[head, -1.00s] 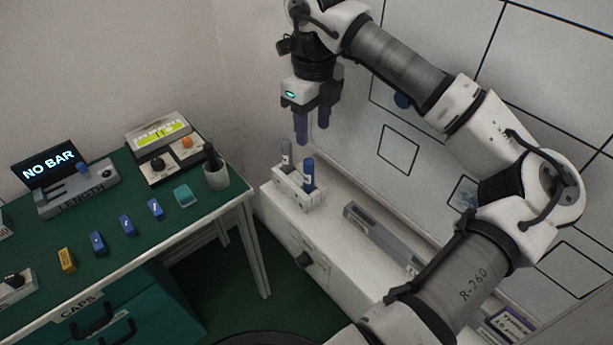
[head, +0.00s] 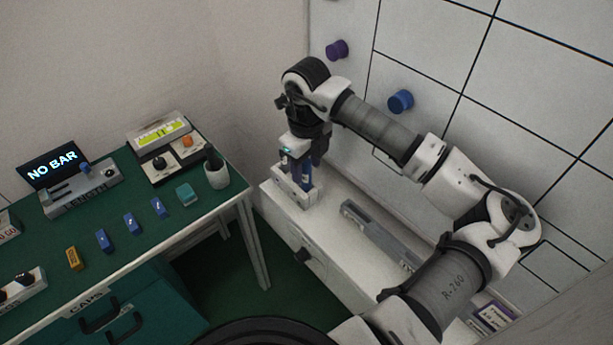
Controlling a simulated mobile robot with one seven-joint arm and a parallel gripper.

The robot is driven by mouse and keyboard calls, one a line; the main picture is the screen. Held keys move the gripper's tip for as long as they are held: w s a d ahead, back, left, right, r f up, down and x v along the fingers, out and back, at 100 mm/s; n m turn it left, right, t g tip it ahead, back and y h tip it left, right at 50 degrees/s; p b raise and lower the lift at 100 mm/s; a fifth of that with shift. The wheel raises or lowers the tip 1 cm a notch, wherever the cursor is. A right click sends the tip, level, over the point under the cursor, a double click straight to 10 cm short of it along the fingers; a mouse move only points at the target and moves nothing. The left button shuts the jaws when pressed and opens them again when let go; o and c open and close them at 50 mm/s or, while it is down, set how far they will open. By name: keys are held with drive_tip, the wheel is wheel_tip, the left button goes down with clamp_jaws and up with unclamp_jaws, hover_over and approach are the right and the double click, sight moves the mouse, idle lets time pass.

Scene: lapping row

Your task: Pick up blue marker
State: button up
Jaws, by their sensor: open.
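The blue marker (head: 308,182) stands upright in the white marker holder (head: 292,198) on the white cabinet top, and is largely hidden by my gripper. My gripper (head: 304,172) points down over the holder with its dark purple fingers open and low around or beside the blue marker. I cannot tell whether a finger touches it. The grey marker (head: 284,160) stands in the same holder, just left of the fingers.
A long grey tray (head: 375,232) lies on the cabinet top, right of the holder. The whiteboard wall with blue (head: 400,101) and purple (head: 337,50) knobs rises close behind. A green table (head: 150,240) with blue blocks and a pen cup (head: 216,172) stands left.

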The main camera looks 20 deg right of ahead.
clamp_jaws()
drive_tip(key=shift+r+b, duration=1.3)
drive_tip(key=shift+r, duration=3.75)
